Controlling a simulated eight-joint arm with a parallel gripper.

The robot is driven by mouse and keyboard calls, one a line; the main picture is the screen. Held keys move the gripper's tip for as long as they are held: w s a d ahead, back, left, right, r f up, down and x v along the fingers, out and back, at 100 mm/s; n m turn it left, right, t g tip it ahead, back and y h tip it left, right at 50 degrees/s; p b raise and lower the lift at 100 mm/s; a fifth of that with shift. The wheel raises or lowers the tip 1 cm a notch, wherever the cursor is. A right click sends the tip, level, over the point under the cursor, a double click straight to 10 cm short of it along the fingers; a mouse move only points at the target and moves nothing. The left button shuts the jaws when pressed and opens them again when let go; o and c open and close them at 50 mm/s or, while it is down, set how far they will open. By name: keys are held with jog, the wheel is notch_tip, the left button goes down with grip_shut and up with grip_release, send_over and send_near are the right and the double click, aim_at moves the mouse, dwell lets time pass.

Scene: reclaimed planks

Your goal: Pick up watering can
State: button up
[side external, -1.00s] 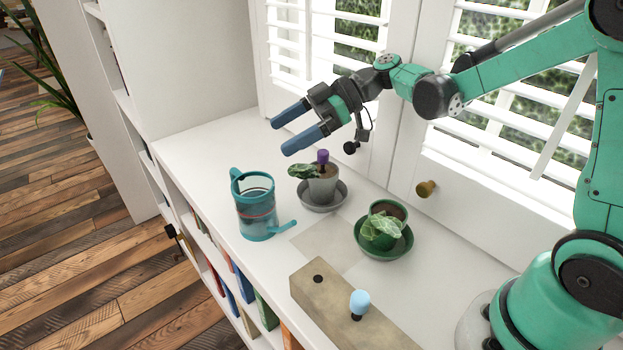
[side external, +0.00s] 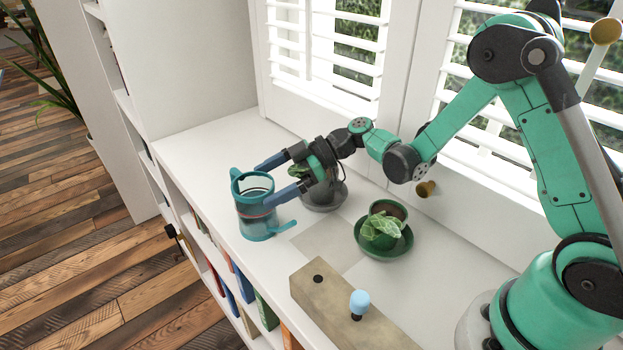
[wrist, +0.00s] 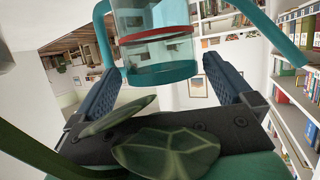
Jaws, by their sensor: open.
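The watering can (side external: 255,222) is a teal, partly clear cylinder with a red band, a handle at the back left and a spout at the lower right. It stands upright on the white shelf top. My gripper (side external: 262,184) is open, with its two blue fingers at the can's upper part, one at the far side and one at the near side. In the wrist view, the can (wrist: 160,72) shows between the spread fingers of my gripper (wrist: 160,85). I cannot tell whether either finger touches it.
A grey potted plant (side external: 325,198) stands right under my gripper, partly hidden; its leaves (wrist: 165,148) show close up in the wrist view. A green potted plant (side external: 384,240) and a wooden block (side external: 330,292) with a light-blue knob (side external: 359,301) stand nearer my base. Shutters line the back.

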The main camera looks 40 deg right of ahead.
aim_at(251, 191)
jog(key=x, duration=0.4)
jog(key=c, duration=1.5)
jog(key=shift+r, duration=0.2)
